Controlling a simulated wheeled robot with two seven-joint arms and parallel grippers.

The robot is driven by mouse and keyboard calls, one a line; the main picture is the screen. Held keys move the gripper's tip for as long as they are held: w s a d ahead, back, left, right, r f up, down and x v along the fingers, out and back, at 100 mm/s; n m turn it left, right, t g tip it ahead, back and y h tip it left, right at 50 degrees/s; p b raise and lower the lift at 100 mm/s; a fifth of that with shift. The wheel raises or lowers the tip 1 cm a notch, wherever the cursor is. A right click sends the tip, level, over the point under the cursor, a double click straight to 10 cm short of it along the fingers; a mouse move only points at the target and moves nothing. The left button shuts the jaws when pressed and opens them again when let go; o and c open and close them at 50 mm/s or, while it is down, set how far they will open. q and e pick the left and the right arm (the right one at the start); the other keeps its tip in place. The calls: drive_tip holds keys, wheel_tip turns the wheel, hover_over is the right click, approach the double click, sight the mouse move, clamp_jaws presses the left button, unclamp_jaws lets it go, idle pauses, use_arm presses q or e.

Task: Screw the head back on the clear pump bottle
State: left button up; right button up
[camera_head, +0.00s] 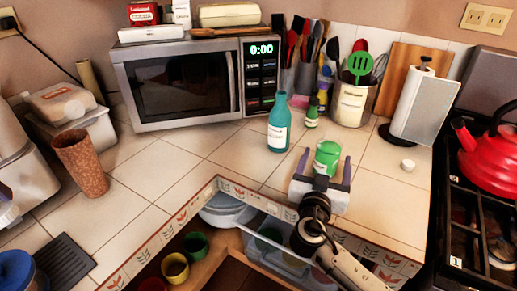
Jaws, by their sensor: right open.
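My right gripper (325,167) reaches in from the lower right over the tiled counter corner, its two fingers apart. A short green container (327,153) with a pale label shows between and just beyond the fingers. I cannot tell whether the fingers touch it. No pump head shows on it, and I cannot tell for sure that it is the clear pump bottle. A small white cap-like piece (408,165) lies on the counter to the right of the gripper; it is too small to tell whether it is the head. My left gripper is not in view.
A teal bottle (279,124) stands left of the gripper, with a small green bottle (312,112) behind. A utensil crock (352,101), paper towel holder (415,101), microwave (180,82) and red kettle (488,152) surround the area.

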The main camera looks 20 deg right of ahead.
drive_tip(key=shift+r, duration=0.1)
drive_tip(key=c, duration=1.5)
drive_tip(key=shift+c, duration=0.2)
